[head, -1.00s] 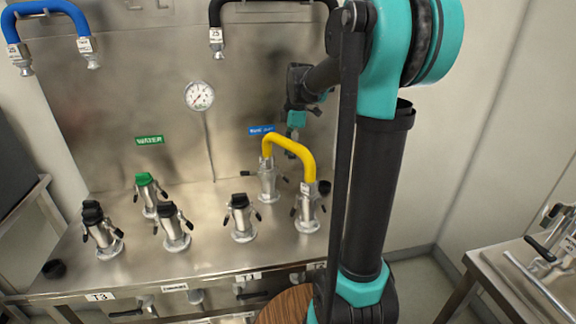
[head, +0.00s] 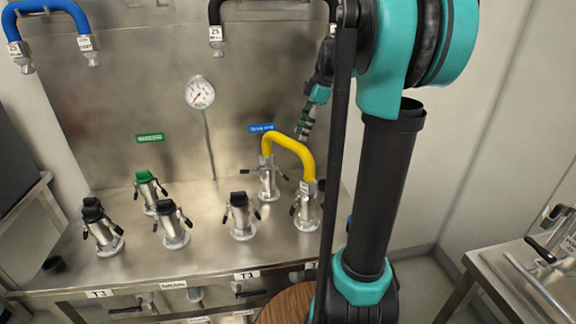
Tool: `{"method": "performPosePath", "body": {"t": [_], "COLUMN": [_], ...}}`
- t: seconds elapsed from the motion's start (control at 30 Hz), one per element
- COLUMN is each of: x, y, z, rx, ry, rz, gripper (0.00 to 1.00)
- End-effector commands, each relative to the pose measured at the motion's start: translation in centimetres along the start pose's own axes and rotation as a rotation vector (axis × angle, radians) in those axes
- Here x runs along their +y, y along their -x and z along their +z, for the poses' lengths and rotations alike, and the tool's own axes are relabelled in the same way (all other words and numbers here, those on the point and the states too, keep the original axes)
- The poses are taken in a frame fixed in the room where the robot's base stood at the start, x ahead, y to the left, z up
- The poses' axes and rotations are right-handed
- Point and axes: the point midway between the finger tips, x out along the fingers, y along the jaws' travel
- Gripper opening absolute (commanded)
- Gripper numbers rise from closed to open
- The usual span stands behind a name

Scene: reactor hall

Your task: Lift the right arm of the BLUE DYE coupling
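The blue label (head: 262,128), its text too blurred to read, is on the steel back panel. Below it stands a silver coupling (head: 268,181), upright, with one end of a yellow hose (head: 290,147) seated on its top. Its left arm (head: 247,171) sticks out to the side with a dark tip. Its right arm (head: 284,177) is small and points out to the right. My gripper (head: 305,124) hangs above and to the right of the coupling, pointing down, apart from it and near the yellow hose. Its fingers are too small to show whether they are open.
A second coupling (head: 306,207) holds the hose's other end. Several capped couplings, one with a green cap (head: 146,177), stand to the left on the steel bench (head: 205,265). A gauge (head: 200,93) is on the panel. A side table (head: 510,275) is at right.

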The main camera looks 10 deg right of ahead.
Motion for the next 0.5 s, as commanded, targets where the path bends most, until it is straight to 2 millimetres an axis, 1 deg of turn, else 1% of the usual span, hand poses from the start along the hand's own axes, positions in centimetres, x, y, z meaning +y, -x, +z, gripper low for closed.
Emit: {"method": "performPosePath", "body": {"t": [0.03,0.07,0.17,0.27,0.37,0.5], "x": [0.0,0.0,0.0,0.0,0.0,0.0], "y": [0.6,0.7,0.5,-0.7,-2.4,-5.2], "z": [0.2,0.3,0.2,0.1,0.0,-0.1], "rx": [0.023,0.033,0.047,0.046,0.046,0.045], "ry": [-0.002,0.0,0.004,0.006,0.005,0.006], "rz": [0.004,0.005,0.007,0.006,0.006,0.006], "gripper": [0.38,0.38,0.38,0.38,0.38,0.38]}}
